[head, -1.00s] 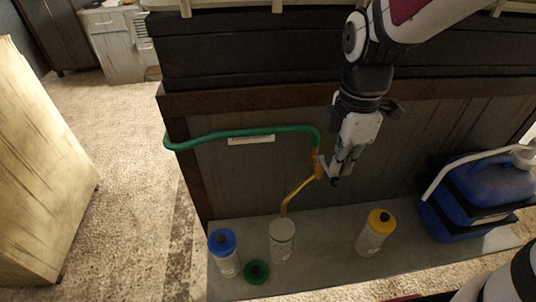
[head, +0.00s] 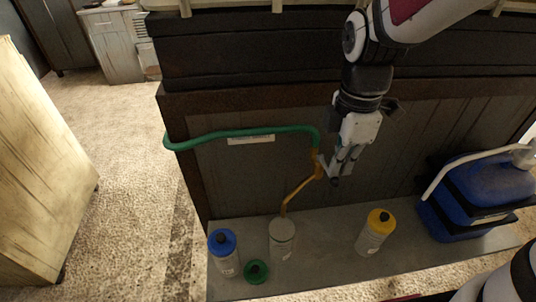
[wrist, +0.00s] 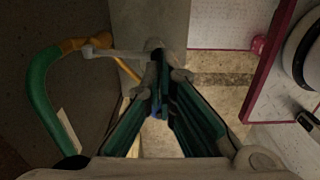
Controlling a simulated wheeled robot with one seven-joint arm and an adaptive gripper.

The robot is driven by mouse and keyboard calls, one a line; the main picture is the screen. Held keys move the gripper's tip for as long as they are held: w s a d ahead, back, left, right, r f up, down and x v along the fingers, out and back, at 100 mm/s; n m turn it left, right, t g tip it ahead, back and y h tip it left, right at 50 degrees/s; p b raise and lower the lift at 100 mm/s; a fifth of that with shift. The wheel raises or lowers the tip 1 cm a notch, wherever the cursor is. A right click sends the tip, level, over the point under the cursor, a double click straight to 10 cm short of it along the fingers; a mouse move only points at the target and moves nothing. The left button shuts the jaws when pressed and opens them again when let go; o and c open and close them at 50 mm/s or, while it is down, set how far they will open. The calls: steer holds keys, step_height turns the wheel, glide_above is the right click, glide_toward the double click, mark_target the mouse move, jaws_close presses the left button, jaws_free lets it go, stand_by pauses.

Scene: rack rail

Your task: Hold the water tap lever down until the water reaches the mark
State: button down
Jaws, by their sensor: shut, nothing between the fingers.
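The water tap (head: 317,168) is yellow-brass, at the end of a green hose on the dark panel. Its thin pale lever (head: 323,167) reaches toward my gripper (head: 336,181). In the wrist view the lever (wrist: 120,54) runs from the brass tap (wrist: 75,45) to my fingertips (wrist: 160,70), which are shut and empty. They appear at the lever's end; contact is hard to tell. The brass spout (head: 297,191) slopes down to an uncapped pale bottle (head: 282,245) standing upright under it. The water level and the mark are not clear to me.
A blue-capped bottle (head: 223,255), a loose green cap (head: 256,271) and a yellow-capped bottle (head: 375,235) are on the grey shelf (head: 325,250). A blue jug (head: 480,195) stands at the right. The green hose (head: 220,138) runs left of the tap.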

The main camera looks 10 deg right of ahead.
mark_target(336, 177)
steer(key=shift+f, duration=0.15)
steer(key=shift+f+b, duration=1.2)
steer(key=shift+f, duration=1.25)
stand_by(5.4)
